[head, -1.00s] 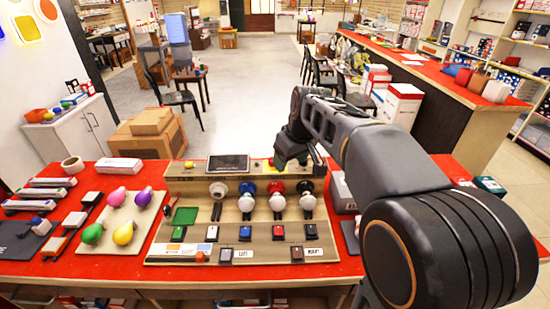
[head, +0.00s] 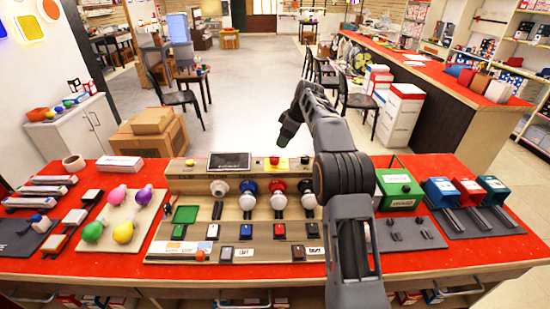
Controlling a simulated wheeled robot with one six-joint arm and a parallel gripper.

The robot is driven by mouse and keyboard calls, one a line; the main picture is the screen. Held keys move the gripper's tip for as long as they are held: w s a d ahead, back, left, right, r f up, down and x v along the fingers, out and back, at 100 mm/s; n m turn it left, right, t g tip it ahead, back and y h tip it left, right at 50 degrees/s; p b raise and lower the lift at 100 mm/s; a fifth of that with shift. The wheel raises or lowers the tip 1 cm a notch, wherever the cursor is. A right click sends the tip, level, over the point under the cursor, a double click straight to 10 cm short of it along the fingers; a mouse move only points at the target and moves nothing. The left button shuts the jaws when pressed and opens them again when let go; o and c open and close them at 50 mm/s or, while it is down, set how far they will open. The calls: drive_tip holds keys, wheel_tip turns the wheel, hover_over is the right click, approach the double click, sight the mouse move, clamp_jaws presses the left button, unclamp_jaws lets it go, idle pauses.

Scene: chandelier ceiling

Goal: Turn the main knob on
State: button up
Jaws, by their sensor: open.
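A beige control panel (head: 172,190) stands on the red table. Its raised back strip carries a dark screen (head: 229,161), a small red knob on a yellow base (head: 274,161), and a small dark knob-like part (head: 305,160) near my arm. I cannot read which one is labelled main. My gripper (head: 286,138) is open and empty, pointing down in the air, and appears above and beyond the panel's back edge. It is apart from the knobs. My forearm hides part of the panel's right end.
White bulbs sit in coloured sockets (head: 248,188) on the panel, with several switches (head: 245,232) in front. Coloured bulbs (head: 123,232) lie on a board at left.

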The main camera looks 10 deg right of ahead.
sight(275, 157)
drive_tip(key=x, duration=1)
drive_tip(key=shift+c, duration=0.4)
drive_tip(key=c, duration=0.8)
drive_tip(key=shift+c, duration=0.2)
